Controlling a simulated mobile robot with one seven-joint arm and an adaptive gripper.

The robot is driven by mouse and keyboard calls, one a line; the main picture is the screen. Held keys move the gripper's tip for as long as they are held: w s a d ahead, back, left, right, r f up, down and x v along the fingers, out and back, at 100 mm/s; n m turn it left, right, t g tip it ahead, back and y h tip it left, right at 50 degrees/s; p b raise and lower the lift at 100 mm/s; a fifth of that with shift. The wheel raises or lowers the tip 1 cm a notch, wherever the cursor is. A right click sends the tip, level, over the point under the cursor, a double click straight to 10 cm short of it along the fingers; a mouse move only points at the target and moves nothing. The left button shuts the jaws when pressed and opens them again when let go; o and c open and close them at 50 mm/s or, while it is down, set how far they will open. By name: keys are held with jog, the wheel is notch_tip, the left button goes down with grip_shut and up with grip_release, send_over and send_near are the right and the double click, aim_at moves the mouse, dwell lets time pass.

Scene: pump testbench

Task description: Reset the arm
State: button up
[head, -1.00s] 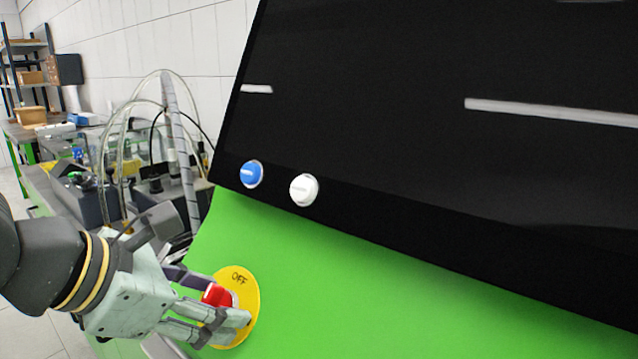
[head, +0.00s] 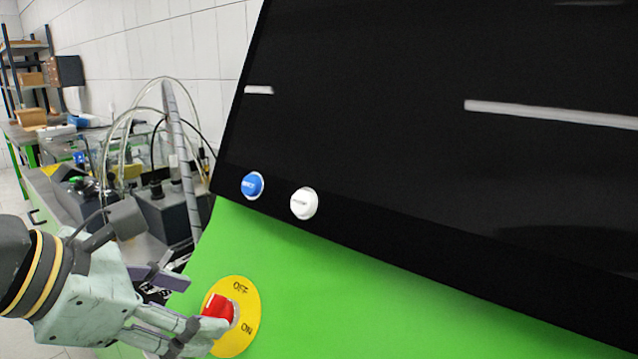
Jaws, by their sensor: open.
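My gripper (head: 190,304) is at the lower left of the head view, open, with its fingers apart just left of a red rotary switch knob (head: 217,308). The knob sits on a round yellow plate (head: 247,300) marked OFF at the top and ON at the lower right. The lower finger overlaps the lower edge of the knob and plate in the picture; I cannot tell whether it touches. The upper finger is clear of the knob to the left. My forearm enters from the left edge.
The plate is on a green panel (head: 400,305). Above it is a black panel (head: 430,150) with a blue button (head: 252,185) and a white button (head: 304,203). Hoses and pump equipment (head: 165,205) stand behind my gripper at left. A shelf (head: 28,75) is at the far left.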

jog(key=shift+v, duration=0.95)
